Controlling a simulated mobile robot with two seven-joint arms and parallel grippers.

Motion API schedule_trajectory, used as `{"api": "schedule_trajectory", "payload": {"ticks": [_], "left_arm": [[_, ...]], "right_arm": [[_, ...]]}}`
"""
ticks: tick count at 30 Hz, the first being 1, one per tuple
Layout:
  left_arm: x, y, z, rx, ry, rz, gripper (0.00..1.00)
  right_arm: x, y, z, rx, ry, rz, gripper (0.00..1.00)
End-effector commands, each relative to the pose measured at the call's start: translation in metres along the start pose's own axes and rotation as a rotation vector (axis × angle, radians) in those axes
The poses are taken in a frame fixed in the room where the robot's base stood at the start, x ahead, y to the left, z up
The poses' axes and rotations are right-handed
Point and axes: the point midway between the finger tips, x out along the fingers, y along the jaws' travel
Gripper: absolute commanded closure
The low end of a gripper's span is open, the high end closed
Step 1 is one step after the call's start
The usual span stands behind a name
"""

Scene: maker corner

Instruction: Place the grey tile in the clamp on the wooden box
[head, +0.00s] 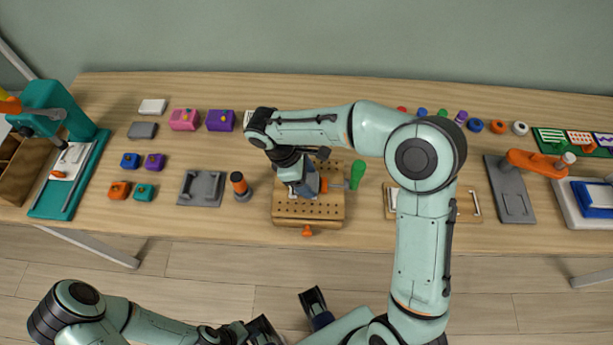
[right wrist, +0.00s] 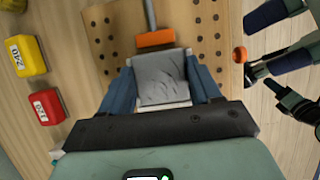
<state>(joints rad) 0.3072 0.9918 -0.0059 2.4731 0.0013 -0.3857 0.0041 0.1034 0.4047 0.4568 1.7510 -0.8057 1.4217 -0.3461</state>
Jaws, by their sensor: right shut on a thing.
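The wooden box (head: 309,213), with a top full of holes, stands at the table's middle front. Its clamp has an orange jaw (right wrist: 155,38) on a metal rod, and a green handle (head: 357,174) at the right. My right gripper (head: 306,187) points down over the box. It is shut on the grey tile (right wrist: 160,78), held between its two blue fingers. The tile's far edge is close to the orange jaw; I cannot tell if they touch. My left gripper (head: 290,318) is open and empty, in front of the table.
A black and orange cylinder (head: 240,186) and a grey tray (head: 201,188) stand left of the box. Yellow (right wrist: 27,55) and red (right wrist: 47,105) labelled blocks show in the right wrist view. A framed wooden board (head: 467,205) lies right of the box.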

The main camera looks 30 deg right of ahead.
Motion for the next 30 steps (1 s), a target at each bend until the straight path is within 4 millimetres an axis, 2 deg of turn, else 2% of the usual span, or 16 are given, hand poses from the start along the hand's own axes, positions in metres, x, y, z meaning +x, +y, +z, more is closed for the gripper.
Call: {"api": "schedule_trajectory", "payload": {"ticks": [15,16,18,30], "left_arm": [[0.005,-0.002,0.0,-0.001,-0.002,-0.001,0.57],[0.005,-0.002,0.0,-0.001,-0.002,-0.001,0.57],[0.006,-0.002,0.0,-0.001,-0.002,-0.001,0.57],[0.006,-0.002,0.0,-0.001,-0.002,-0.001,0.57]], "right_arm": [[0.015,-0.001,-0.005,0.0,-0.002,-0.007,0.72],[0.016,-0.001,-0.005,0.0,-0.003,-0.008,0.34],[0.016,-0.001,-0.005,0.002,-0.003,-0.01,0.12],[0.018,-0.002,-0.004,0.007,-0.004,-0.014,0.12]]}}
